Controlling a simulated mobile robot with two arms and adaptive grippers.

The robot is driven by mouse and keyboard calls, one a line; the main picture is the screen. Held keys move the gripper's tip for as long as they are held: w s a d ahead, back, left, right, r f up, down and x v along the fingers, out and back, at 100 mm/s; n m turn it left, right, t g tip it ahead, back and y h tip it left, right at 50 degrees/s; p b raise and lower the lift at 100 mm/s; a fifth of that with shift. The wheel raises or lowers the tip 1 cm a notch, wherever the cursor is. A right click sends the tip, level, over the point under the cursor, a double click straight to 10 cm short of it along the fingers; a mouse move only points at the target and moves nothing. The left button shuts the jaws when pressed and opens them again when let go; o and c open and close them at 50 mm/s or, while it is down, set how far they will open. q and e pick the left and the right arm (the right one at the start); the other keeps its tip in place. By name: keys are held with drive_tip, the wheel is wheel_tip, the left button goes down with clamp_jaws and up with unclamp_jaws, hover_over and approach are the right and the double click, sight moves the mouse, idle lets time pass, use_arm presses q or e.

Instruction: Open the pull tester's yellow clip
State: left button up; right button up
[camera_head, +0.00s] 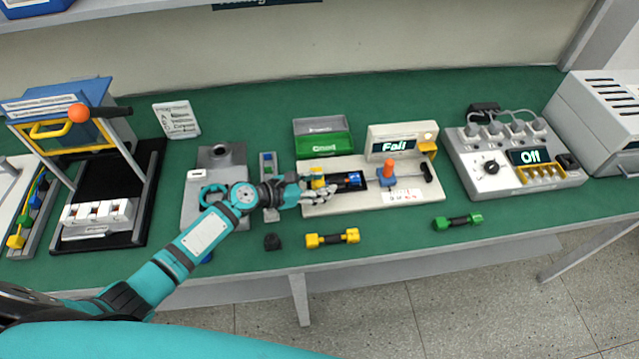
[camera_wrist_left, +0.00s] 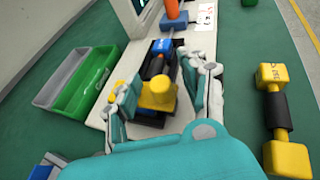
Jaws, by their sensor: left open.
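The pull tester (camera_head: 340,203) is a pale base with a display block reading "Fail". Its yellow clip (camera_head: 318,178) is at the left end of the base, next to a dark and blue part (camera_head: 354,180). My left gripper (camera_head: 322,194) reaches in from the left at the clip. In the left wrist view the yellow clip (camera_wrist_left: 157,93) stands between the two spread fingers, with the dark and blue part beyond it. The fingers look open; I cannot tell whether either touches the clip. My right gripper is in neither view.
An orange-topped post (camera_head: 388,172) and a black handle (camera_head: 426,172) are on the tester's right side. A yellow dumbbell (camera_head: 332,238) and a green dumbbell (camera_head: 457,222) lie in front. A green bin (camera_head: 323,145) is behind. A grey device (camera_head: 515,165) reading "Off" stands right.

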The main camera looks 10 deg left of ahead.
use_arm(q)
drive_tip(key=shift+c, duration=0.3)
drive_tip(key=shift+r, duration=0.1)
clamp_jaws()
drive_tip(key=shift+a, duration=0.1)
drive_tip(key=shift+w, duration=0.1)
